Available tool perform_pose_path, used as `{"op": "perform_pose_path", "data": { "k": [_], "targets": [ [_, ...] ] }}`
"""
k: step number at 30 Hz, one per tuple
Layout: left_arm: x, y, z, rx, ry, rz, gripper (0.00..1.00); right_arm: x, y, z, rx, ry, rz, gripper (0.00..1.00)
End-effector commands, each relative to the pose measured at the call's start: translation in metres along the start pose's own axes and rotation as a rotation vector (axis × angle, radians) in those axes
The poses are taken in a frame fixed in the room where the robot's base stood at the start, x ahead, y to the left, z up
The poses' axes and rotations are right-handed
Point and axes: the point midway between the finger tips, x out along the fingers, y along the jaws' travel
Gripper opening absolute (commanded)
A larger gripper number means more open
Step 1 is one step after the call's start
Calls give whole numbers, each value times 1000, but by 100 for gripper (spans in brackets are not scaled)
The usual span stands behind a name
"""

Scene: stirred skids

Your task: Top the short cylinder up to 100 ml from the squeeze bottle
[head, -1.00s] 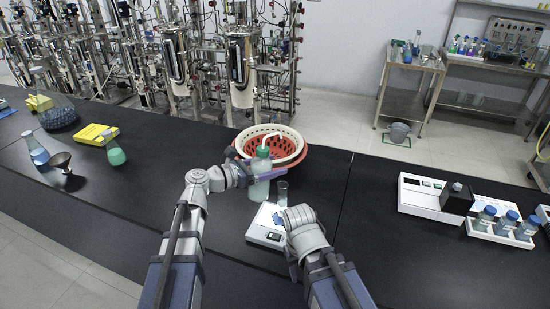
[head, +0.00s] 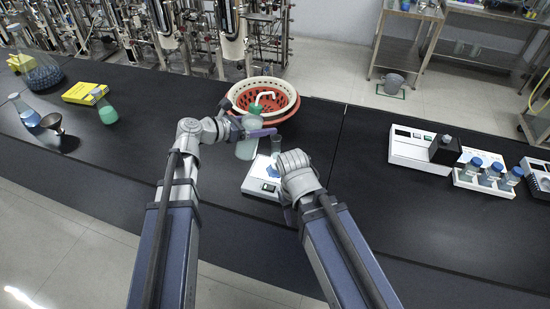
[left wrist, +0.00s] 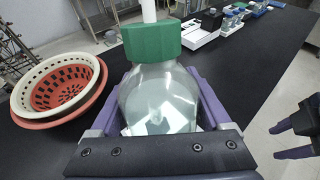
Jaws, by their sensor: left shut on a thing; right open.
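The squeeze bottle (head: 246,149) is clear with a green cap and a white bent spout, and it leans toward the right in the head view. My left gripper (head: 258,133) is shut on it; the bottle also fills the middle of the left wrist view (left wrist: 160,97). The short cylinder (head: 276,145) stands on a white balance (head: 258,187), just right of the bottle. Its liquid level is too small to read. My right gripper (head: 274,172) is by the balance, mostly hidden behind its own wrist; its open fingers show in the left wrist view (left wrist: 298,134).
Nested white and red baskets (head: 238,100) stand behind the bottle. At right are a white instrument (head: 408,147) and a rack of blue-capped bottles (head: 470,181). Black bench between instrument and balance is clear.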

Motion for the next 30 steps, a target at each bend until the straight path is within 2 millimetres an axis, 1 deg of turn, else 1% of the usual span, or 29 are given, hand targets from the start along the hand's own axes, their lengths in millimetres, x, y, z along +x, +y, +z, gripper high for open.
{"op": "perform_pose_path", "data": {
  "k": [12,25,30],
  "targets": [
    [-4,-1,-2,-13,75,0,0,-15,1,1,0,0,0,50],
    [-5,-1,-5,-15,89,0,0,-15,1,1,0,0,0,50],
    [-6,-1,-4,-18,109,-1,0,-20,2,1,0,0,0,50]
  ]
}}
